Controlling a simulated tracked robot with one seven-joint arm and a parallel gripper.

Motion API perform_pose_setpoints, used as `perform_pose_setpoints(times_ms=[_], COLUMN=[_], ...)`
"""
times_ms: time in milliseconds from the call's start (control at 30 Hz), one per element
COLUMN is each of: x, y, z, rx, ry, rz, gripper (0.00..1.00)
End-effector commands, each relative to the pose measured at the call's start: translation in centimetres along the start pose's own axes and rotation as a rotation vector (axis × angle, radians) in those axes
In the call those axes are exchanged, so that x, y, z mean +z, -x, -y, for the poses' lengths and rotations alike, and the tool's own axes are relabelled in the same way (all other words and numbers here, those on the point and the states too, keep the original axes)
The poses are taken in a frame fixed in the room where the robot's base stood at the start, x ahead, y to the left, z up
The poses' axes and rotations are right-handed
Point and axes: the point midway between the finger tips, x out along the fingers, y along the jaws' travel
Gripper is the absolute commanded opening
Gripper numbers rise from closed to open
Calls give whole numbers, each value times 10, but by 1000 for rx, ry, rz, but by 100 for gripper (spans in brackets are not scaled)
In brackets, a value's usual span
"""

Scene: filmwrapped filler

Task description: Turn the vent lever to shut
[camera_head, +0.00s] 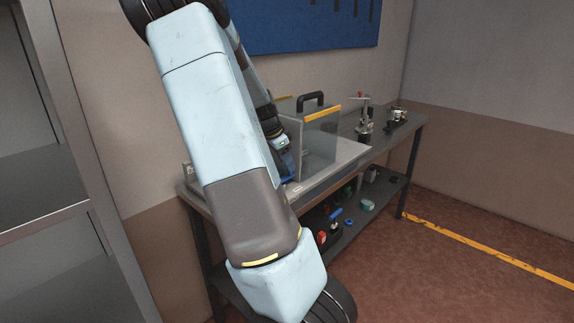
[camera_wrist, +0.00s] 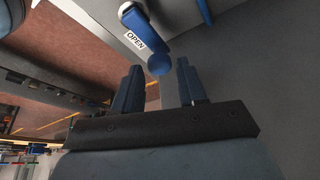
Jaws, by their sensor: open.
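The vent lever (camera_wrist: 148,36) shows in the wrist view as a blue bar with a round blue end, running down from a pale hub at the top edge. A white label reading OPEN (camera_wrist: 135,40) is just left of the bar. My gripper (camera_wrist: 159,66) is open, its two dark fingers to the left and right of the lever's round end. I cannot tell whether the end is between the fingertips or just beyond them, and no contact is visible. In the head view my arm hides the lever and most of the gripper.
A clear-walled box with a black handle (camera_head: 310,97) and yellow edges stands on the workbench (camera_head: 392,138), close beside my arm. Small metal fittings (camera_head: 397,115) stand at the bench's right end. Several small parts lie on the lower shelf (camera_head: 340,238). The floor at right is clear.

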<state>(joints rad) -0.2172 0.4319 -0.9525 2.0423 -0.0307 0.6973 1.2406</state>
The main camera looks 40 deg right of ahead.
Motion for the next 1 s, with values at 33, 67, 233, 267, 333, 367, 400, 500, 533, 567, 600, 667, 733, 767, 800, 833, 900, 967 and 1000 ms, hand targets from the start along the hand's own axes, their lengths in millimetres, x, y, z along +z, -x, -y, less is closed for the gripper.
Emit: perform_pose_setpoints(times_ms=[33,67,233,267,333,367,400,500,533,567,600,667,733,767,800,833,900,967,1000], x=[0,0,0,0,0,0,0,0,0,0,0,0,0,0,-1,-1,-1,5,2], y=[-6,-8,-16,-17,-18,-18,-18,-17,-17,-17,-17,-17,-17,-17,-17,-17,-17,-15,-16], z=[0,0,0,0,0,0,0,0,0,0,0,0,0,0,0,0,0,-2,-1], rx=[2,1,0,0,0,0,0,0,0,0,0,0,0,0,0,0,0,-1,0], ry=[-1,-1,-2,-2,-1,-1,-1,-1,-1,-1,-1,-1,-1,-1,-2,-2,-2,2,-1], rz=[0,0,0,0,0,0,0,0,0,0,0,0,0,0,0,0,0,1,1], gripper=[41,41,41,41,41,41,41,41,40,38,34,28,21,18,14,12,5,1,0])
